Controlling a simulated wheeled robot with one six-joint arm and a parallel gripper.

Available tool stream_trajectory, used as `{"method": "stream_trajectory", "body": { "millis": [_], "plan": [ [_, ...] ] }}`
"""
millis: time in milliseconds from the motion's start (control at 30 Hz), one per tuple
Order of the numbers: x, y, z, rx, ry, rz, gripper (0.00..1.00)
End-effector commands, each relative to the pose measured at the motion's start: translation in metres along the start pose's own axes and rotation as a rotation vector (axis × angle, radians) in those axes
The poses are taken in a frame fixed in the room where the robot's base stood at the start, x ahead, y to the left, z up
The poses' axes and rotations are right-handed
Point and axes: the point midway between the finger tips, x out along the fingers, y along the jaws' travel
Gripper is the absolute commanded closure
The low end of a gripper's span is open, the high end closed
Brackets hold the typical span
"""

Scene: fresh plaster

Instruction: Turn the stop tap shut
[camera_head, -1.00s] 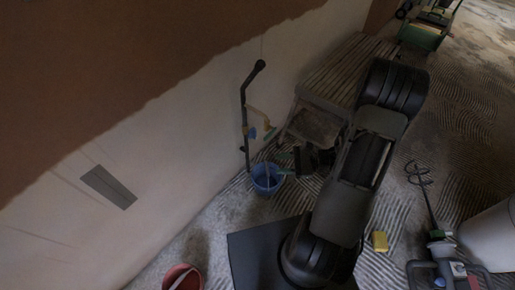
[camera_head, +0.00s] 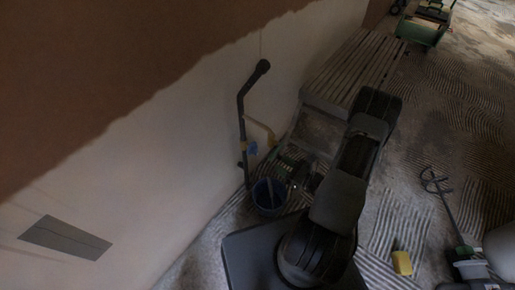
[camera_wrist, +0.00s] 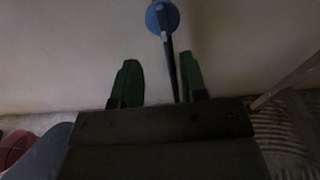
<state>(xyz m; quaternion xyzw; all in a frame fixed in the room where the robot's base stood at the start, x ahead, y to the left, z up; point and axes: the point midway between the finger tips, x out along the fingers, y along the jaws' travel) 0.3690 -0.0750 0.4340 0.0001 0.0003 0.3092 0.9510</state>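The stop tap has a blue handle (camera_head: 252,148) beside a dark upright pipe (camera_head: 242,115) at the wall, next to a thin yellowish pipe. In the wrist view the blue handle (camera_wrist: 162,18) is at the top, beyond my fingertips, with a dark rod running down from it. My gripper (camera_wrist: 160,66) is open, its two green fingers apart. The rod shows between them, nearer the right finger. No contact with the handle shows. In the head view my gripper (camera_head: 288,168) is dim, right of and below the tap.
A blue bucket (camera_head: 270,197) stands below the tap. A ribbed slatted surface (camera_head: 352,70) lies behind my arm. A yellow block (camera_head: 402,263) and a mixer (camera_head: 466,262) are on the floor at right. A grey plate (camera_head: 66,237) shows at the wall, left.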

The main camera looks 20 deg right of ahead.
Motion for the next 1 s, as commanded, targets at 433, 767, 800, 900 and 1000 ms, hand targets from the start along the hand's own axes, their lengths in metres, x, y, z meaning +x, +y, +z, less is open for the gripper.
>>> {"method": "stream_trajectory", "body": {
  "millis": [433, 767, 800, 900, 1000],
  "plan": [
    [0.081, 0.000, -0.002, -0.003, -0.001, 0.002, 0.61],
    [0.111, 0.000, 0.000, -0.001, -0.001, 0.000, 0.61],
    [0.112, 0.000, 0.000, -0.001, -0.001, 0.000, 0.61],
    [0.114, 0.000, 0.000, 0.000, -0.001, 0.000, 0.61],
    [0.115, 0.000, 0.000, 0.000, -0.001, 0.000, 0.61]
  ]
}}
